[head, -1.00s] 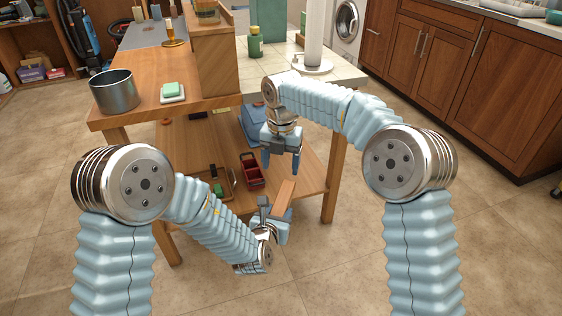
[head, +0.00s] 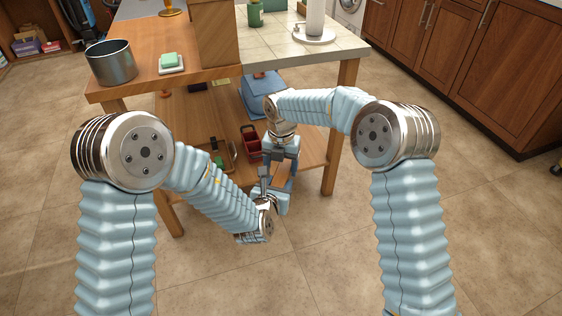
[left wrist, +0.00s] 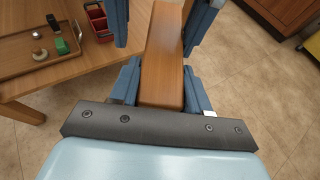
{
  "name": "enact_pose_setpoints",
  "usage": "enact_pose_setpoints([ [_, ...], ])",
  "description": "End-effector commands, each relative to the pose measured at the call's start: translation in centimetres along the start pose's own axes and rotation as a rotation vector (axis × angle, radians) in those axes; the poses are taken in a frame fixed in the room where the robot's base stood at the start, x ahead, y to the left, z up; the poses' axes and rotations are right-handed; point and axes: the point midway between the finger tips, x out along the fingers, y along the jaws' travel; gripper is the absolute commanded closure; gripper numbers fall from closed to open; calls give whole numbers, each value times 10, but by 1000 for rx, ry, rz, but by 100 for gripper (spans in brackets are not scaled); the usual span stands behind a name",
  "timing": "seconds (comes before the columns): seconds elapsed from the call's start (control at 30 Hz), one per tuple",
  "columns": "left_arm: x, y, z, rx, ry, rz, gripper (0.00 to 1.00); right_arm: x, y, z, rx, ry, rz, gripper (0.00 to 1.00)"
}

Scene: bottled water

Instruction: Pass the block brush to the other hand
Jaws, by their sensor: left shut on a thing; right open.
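The block brush shows as a long wooden block (left wrist: 162,62) in the left wrist view. It also shows as a small brown patch (head: 279,181) in the head view, mostly hidden by my grippers. My left gripper (head: 275,187) is shut on its near end, with a blue finger along each side in the left wrist view (left wrist: 160,88). My right gripper (head: 281,165) is just above in the head view, open, pointing down. In the left wrist view its fingers reach in on both sides of the block's far part. I cannot tell whether they touch it.
A wooden table (head: 105,93) stands ahead, with a metal pot (head: 112,62) and a green sponge on a white dish (head: 171,63) on top. Its lower shelf holds a red caddy (head: 251,141), a tray (left wrist: 20,57) and a blue box (head: 262,92). Open floor lies to the right.

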Motion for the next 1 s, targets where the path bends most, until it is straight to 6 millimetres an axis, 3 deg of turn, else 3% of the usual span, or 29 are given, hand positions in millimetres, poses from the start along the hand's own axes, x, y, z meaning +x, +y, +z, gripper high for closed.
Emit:
enact_pose_setpoints([
  [0.1, 0, 0, 0, 0, -1, 0, 90, 0, 0, 0, 0, 0, 0, 31],
  [0.47, 0, -3, 0, 3, -1, -8, 89, -1, 2, -1, -2, -1, 5, 84],
  [0.5, 0, -4, 0, 3, -1, -9, 50, -1, 3, -1, -2, -1, 6, 84],
  [0.67, 0, -4, 0, 3, -1, -9, 25, -1, 3, -2, -2, 0, 6, 85],
  [1.0, 0, -1, 0, 1, 0, -3, 23, -1, 1, 0, -1, 0, 2, 85],
])
